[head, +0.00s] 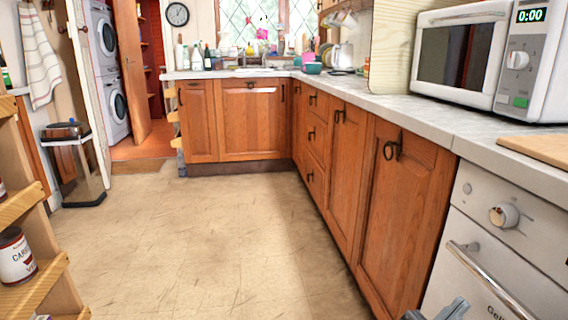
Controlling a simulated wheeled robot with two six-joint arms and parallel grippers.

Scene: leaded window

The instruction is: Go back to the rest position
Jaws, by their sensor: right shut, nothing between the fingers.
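My left gripper cannot be made out.
Wooden cabinets (408,205) run along the right under a grey worktop (395,102) with a white microwave (464,55). At the left are wooden shelves (38,240) with a can (16,258) and a bin (68,150). The floor (190,235) is clear.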

